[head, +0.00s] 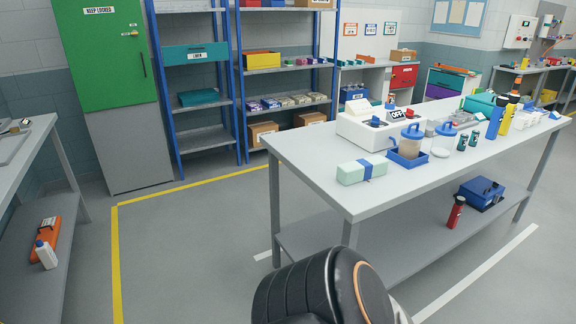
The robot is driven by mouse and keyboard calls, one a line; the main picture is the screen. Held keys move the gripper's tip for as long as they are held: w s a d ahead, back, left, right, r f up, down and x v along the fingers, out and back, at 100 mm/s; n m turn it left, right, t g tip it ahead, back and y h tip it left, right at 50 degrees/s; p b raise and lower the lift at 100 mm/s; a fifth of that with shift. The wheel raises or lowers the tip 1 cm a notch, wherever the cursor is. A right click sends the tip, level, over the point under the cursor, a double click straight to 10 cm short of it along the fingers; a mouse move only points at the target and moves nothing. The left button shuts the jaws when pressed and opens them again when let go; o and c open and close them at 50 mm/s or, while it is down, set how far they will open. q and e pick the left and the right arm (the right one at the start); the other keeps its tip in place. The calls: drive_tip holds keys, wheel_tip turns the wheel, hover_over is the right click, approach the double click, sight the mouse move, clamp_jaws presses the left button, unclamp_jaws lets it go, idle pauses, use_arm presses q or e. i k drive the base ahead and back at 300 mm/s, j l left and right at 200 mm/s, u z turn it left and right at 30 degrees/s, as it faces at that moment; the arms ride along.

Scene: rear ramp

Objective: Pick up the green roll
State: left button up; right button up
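A teal-green rolled shape (478,104) lies near the far right part of the grey workbench (315,187), behind small dark cans (475,138). It is small and partly hidden, so I cannot be sure that it is the green roll. A pale green box with a blue band (361,171) lies at the bench's near left corner. Neither of my grippers shows. Only a black, rounded part of my own body is at the bottom centre.
A white device marked OFF (375,128), a blue tray with a lidded jar (406,159) and a yellow item (505,121) crowd the bench top. A red bottle (456,212) and a blue case (481,193) stand on its lower shelf. Floor is clear left of the bench.

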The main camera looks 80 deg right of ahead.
sight(360, 170)
drive_tip(key=z, duration=3.1)
drive_tip(key=i+u, duration=0.4)
drive_tip(key=i, duration=0.3)
